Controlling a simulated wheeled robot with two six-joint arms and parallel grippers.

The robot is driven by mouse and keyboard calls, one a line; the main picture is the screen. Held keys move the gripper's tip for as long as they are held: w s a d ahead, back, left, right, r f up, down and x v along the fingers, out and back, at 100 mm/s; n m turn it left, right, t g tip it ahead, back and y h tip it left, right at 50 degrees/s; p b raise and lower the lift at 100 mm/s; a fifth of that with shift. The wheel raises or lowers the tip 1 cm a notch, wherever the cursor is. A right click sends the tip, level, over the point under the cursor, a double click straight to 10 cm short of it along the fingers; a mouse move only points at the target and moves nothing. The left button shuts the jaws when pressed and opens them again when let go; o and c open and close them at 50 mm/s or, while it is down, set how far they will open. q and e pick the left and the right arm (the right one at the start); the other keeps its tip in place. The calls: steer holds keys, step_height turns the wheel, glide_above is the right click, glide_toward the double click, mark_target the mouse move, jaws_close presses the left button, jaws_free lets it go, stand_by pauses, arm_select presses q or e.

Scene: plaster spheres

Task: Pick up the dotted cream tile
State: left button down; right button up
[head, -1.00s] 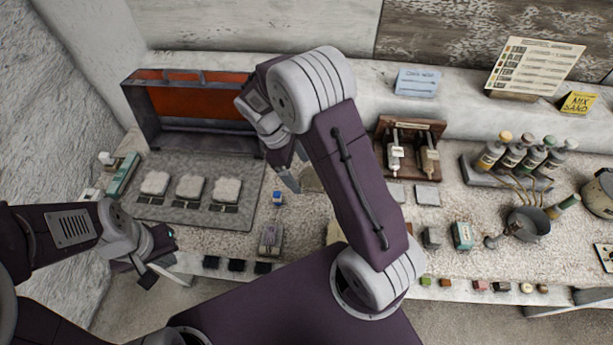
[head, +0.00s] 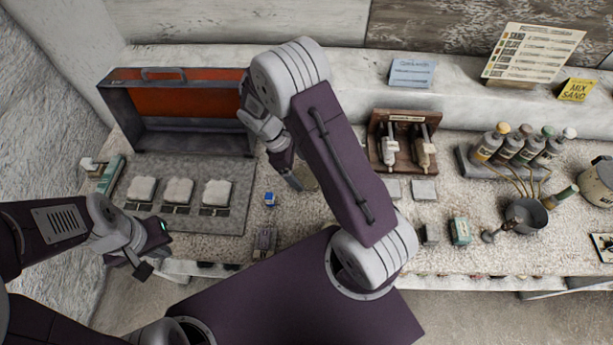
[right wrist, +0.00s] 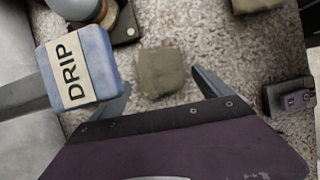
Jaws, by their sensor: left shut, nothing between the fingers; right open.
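My right gripper (right wrist: 165,92) is open and empty. In the right wrist view a plain-looking beige tile (right wrist: 158,72) lies on the speckled bench just beyond and between its fingers, apparently not gripped. In the head view a beige tile (head: 308,180) shows beside the right fingertips (head: 293,180), partly hidden by my right arm. No dots can be made out on it, so I cannot tell if it is the dotted cream tile. A second beige piece (right wrist: 256,4) is cut off at the top of the wrist view. My left gripper (head: 142,269) is shut and empty near the bench's front left.
A blue block marked DRIP (right wrist: 78,68) stands close left of the right fingers. Three pale tiles (head: 179,190) sit on a grey board at left, before an orange-backed metal box (head: 185,105). Bottles (head: 515,145) and a pot (head: 526,214) stand at right.

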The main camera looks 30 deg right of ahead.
mark_target(307, 178)
steer(key=shift+x, duration=1.2)
steer(key=shift+f, duration=0.15)
steer(key=c, duration=1.7)
